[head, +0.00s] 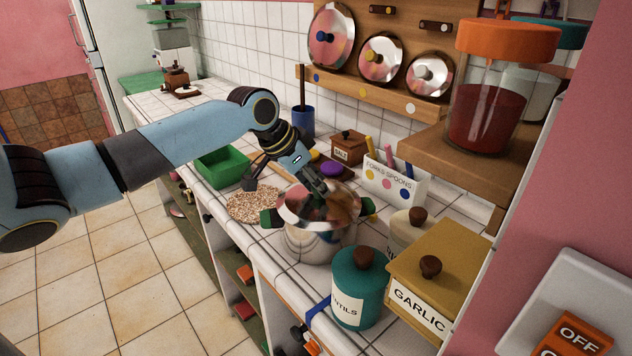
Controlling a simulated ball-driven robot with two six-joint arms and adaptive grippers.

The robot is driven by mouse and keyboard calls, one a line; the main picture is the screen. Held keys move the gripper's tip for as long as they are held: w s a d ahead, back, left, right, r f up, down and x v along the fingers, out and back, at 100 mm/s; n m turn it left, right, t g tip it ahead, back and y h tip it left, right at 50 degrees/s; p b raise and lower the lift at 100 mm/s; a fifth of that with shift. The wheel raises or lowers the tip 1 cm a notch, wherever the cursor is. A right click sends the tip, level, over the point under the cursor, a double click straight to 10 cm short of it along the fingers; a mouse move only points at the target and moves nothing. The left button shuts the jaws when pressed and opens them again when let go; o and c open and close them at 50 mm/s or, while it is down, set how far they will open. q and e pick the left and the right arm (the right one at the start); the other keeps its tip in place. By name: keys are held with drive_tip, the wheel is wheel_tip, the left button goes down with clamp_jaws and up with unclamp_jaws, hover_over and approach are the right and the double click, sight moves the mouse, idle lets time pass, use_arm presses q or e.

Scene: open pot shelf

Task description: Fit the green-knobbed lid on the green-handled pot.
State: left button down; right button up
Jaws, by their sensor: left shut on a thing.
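My left gripper (317,184) reaches in from the left and is shut at the top of a shiny metal lid (318,209). The knob is hidden between the fingers, so I cannot see its colour. The lid is over the steel pot (318,243), which stands on the white tiled counter with green handles on its left (271,218) and right (366,207). The lid covers the pot's mouth from this view. I cannot tell whether it touches the rim or hovers just above it. My right gripper is not in view.
A teal canister (357,290) and a yellow garlic box (438,272) stand close in front and right of the pot. A cutlery holder (394,181) is behind. A speckled mat (254,204) and green tray (222,167) lie left. Lids with other knobs hang on the wall rack (390,83).

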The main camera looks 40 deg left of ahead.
use_arm(q)
drive_tip(key=shift+f, duration=0.1)
drive_tip(key=c, duration=0.9)
unclamp_jaws()
drive_tip(key=v, duration=1.2)
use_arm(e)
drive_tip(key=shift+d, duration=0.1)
